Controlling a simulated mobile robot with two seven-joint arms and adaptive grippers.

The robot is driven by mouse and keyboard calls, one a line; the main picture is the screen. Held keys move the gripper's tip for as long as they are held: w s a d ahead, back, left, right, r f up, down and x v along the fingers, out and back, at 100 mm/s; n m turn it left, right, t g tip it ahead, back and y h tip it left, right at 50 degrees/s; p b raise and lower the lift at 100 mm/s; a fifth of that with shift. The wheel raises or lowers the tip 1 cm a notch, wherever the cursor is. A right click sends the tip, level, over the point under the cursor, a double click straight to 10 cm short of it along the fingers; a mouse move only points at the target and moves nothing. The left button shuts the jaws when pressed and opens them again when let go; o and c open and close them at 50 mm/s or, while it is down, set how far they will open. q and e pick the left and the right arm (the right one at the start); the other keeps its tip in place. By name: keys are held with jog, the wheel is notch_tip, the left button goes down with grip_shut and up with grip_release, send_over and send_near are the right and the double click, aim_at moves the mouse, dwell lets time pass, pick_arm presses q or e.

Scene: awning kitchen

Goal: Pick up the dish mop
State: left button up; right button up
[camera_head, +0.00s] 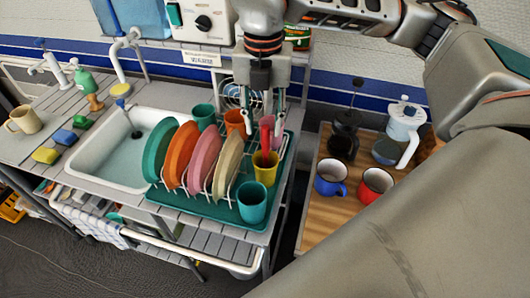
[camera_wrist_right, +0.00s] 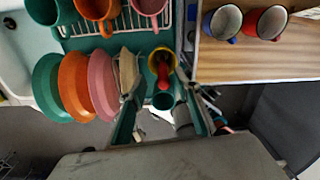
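A long red-pink item (camera_head: 266,133), which looks like the dish mop's handle, stands upright in a yellow cup (camera_head: 265,171) at the right end of the dish rack. Its head is hidden, so I cannot be sure what it is. In the right wrist view the yellow cup (camera_wrist_right: 153,64) and the red item (camera_wrist_right: 162,72) lie between the finger tips. My right gripper (camera_head: 264,118) points down over the cup with its fingers apart, one on each side of the red item. No contact shows clearly. My left gripper is not in view.
Coloured plates (camera_head: 197,160) stand in the rack left of the yellow cup. A teal cup (camera_head: 252,201) stands in front, an orange cup (camera_head: 236,121) behind. Blue (camera_head: 331,178) and red (camera_head: 375,185) mugs stand on the wooden counter at right. The sink (camera_head: 110,155) is at left.

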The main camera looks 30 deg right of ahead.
aim_at(266, 156)
jog(key=f, duration=0.4)
jog(key=f+p, duration=0.1)
jog(key=f, duration=0.1)
jog(key=shift+s+f, duration=0.35)
jog(key=shift+s, duration=0.05)
jog(key=shift+f, duration=0.4)
grip_shut()
